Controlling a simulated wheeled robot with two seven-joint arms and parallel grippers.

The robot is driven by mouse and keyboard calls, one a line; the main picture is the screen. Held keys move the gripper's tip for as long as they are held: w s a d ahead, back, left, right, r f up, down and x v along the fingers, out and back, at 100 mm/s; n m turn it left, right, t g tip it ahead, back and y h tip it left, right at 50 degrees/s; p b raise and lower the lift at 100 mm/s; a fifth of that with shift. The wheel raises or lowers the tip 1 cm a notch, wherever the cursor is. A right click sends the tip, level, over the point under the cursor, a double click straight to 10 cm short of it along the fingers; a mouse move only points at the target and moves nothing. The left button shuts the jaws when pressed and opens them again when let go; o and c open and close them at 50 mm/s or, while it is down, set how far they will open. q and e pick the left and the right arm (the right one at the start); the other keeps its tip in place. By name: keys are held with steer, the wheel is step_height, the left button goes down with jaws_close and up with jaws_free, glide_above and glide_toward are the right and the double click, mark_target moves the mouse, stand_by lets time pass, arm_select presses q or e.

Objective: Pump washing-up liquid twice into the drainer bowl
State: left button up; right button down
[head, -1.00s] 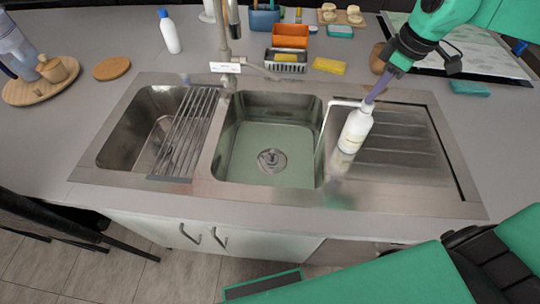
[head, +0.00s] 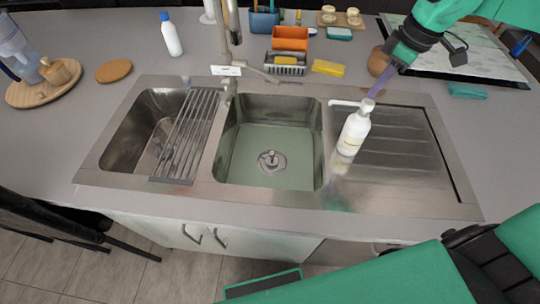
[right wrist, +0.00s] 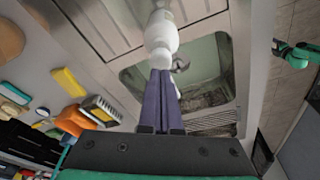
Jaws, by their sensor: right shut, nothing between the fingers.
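A white pump bottle (head: 354,133) stands on the drainboard, right beside the middle sink bowl. Its nozzle points left toward that bowl. In the right wrist view the bottle (right wrist: 161,36) is just beyond the fingertips. My right gripper (head: 372,94) is shut and empty, with its purple fingers just above the pump head; contact is hard to tell. The fingers also show in the right wrist view (right wrist: 160,80). The middle bowl (head: 270,140) is open, with a round drain. A green and dark part, seemingly of my left arm, shows small in the right wrist view; its jaws are unclear.
A slatted rack (head: 186,135) lies over part of the left bowl (head: 125,140). The tap (head: 226,70) stands behind the bowls. A yellow sponge (head: 328,68), an orange container (head: 290,38) and a blue-capped bottle (head: 171,36) are at the back.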

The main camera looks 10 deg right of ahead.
step_height(320, 180, up, 6)
steer(key=p, duration=0.3)
steer(key=shift+p, duration=0.35)
stand_by(0.3)
steer(key=shift+f, duration=0.1)
